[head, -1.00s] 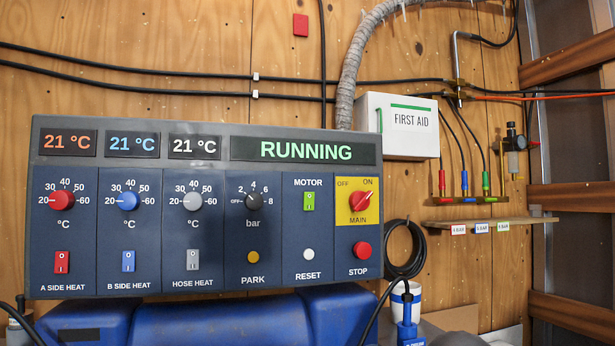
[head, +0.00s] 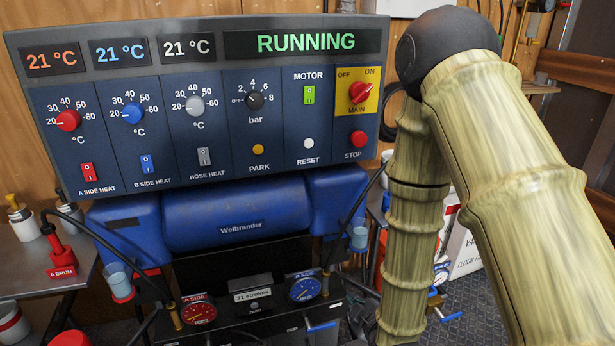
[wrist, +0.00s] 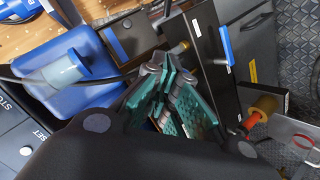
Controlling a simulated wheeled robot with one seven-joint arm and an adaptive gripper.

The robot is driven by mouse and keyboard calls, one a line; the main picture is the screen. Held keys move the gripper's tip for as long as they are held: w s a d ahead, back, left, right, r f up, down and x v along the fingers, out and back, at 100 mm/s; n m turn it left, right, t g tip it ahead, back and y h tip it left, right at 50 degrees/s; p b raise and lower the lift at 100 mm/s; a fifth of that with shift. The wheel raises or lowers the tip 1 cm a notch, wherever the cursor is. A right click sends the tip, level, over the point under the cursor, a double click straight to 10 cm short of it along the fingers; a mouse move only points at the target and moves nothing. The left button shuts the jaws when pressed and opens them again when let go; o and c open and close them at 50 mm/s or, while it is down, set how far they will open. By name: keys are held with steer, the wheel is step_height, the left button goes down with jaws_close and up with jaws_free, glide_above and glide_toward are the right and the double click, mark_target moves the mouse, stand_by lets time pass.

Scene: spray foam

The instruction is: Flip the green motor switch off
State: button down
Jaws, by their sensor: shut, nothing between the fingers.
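The green motor switch (head: 309,95) is on the control panel (head: 290,140), under the word MOTOR and above the white RESET button. The display above it reads RUNNING. My arm shows at the right in the head view, but my gripper is outside that view. In the wrist view my gripper (wrist: 166,72) is shut, its green-padded fingers together with nothing held. It is apart from the motor switch, which is not in the wrist view. A corner of the panel with the lettering STOP shows at the left edge there.
Right of the switch are the red main knob (head: 360,92) on yellow and the red STOP button (head: 358,138). Below the panel sits the blue machine body (head: 240,215) with hoses and gauges. A metal table (head: 35,270) with drum pumps stands at the left.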

steer(key=w+a+r+n+t+y+p, duration=0.1)
steer(key=r+p, duration=0.4)
steer(key=r, duration=0.9)
steer(key=w+a+r+n+t+y+p, duration=0.1)
steer(key=w+a+r+n+t+p, duration=0.2)
steer(key=r, duration=1.2)
steer(key=w+a+r+n+t+y+p, duration=0.1)
steer(key=a+r+n+p, duration=0.3)
steer(key=r+p, duration=0.5)
step_height(320, 180, up, 6)
steer(key=shift+w+a+r+n+t+y, duration=0.2)
steer(key=shift+w+n+t+y, duration=0.3)
steer(key=shift+t, duration=0.3)
steer(key=p, duration=0.7)
glide_toward(304, 91)
steer(key=x, duration=0.5)
steer(key=shift+r, duration=0.15)
steer(key=shift+x, duration=0.95)
